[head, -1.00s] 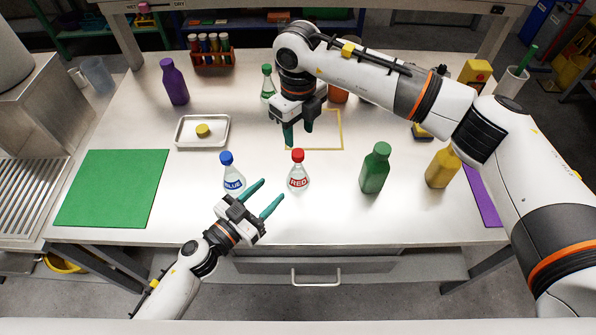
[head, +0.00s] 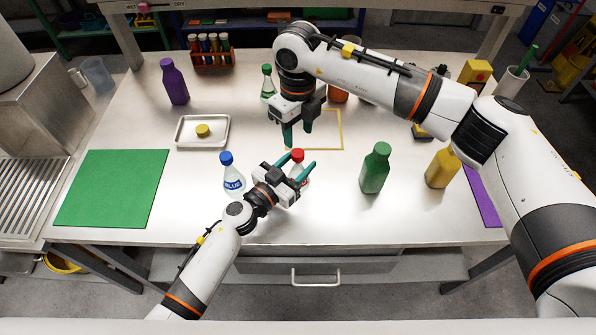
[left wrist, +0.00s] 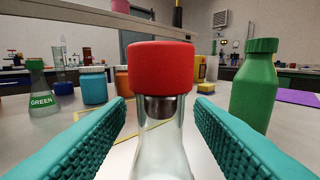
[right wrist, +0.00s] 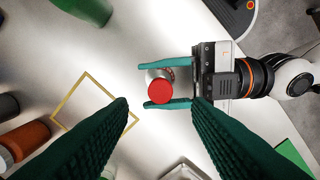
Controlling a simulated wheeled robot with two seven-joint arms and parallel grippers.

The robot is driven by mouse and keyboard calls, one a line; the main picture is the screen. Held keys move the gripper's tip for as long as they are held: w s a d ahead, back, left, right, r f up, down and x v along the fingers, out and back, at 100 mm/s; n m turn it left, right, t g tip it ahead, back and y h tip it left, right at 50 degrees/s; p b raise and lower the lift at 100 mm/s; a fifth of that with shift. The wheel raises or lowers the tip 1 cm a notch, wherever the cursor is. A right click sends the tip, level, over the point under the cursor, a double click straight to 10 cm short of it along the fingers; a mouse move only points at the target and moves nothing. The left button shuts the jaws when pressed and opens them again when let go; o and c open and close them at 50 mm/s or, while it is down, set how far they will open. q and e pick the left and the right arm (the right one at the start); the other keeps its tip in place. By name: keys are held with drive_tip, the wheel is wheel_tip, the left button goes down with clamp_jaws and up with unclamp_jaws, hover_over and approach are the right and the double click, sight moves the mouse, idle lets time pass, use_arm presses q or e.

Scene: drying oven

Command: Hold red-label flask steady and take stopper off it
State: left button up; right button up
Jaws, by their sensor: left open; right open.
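The red-label flask (head: 301,181) stands upright on the table, mostly hidden in the head view by my left gripper (head: 297,169). Its red stopper (left wrist: 161,68) is seated in the neck. In the left wrist view the clear glass neck (left wrist: 160,130) stands between my open left fingers, with a gap on each side. My right gripper (head: 297,128) is open and empty, pointing down above the table behind the flask. In the right wrist view the red stopper (right wrist: 160,91) shows beyond my open right fingers, with the left fingers on both sides of the flask.
A blue-label flask (head: 232,182) stands just left of my left gripper. A green bottle (head: 376,168) and a yellow bottle (head: 441,169) stand to the right. A green-stoppered flask (head: 267,86) stands behind. A tray (head: 183,136) and green mat (head: 112,190) lie left.

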sight(298, 153)
use_arm(q)
clamp_jaws()
use_arm(e)
drive_tip(key=shift+o, duration=0.7)
drive_tip(key=shift+r, duration=0.1)
wheel_tip(298, 153, up, 4)
drive_tip(key=m, duration=0.4)
wheel_tip(298, 153, down, 11)
drive_tip(key=shift+f, duration=0.15)
drive_tip(key=shift+c, duration=0.3)
clamp_jaws()
